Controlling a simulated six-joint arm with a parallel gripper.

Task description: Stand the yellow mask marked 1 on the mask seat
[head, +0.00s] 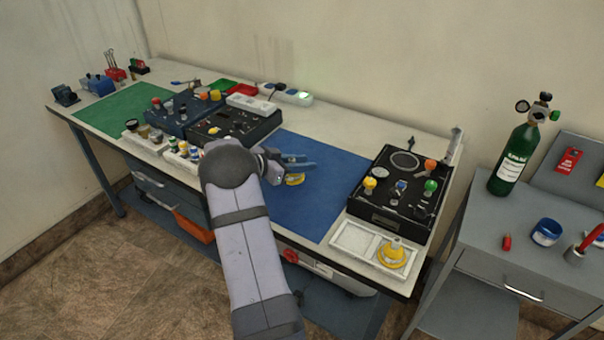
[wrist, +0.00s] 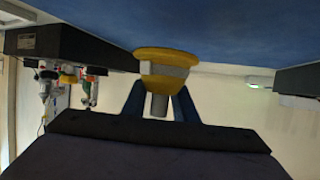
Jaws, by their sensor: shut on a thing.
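My gripper (head: 299,166) is over the blue mat, with its blue fingers shut on a yellow mask (head: 295,179). In the wrist view my gripper (wrist: 159,105) grips the grey stem of the yellow mask (wrist: 167,54), whose wide yellow rim faces the mat. I cannot tell whether the rim touches the mat, and no number is readable. A second yellow mask (head: 393,251) sits in the right part of a white tray (head: 347,240) at the front right. I cannot tell for sure which part is the mask seat; a pale ring (head: 405,162) lies on the black panel.
The black panel box (head: 388,215) with coloured knobs stands right of the blue mat (head: 325,215). A dark box (head: 235,130) and small jars are at left. A green cylinder (head: 513,160) stands on the grey side cart. The mat's right half is clear.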

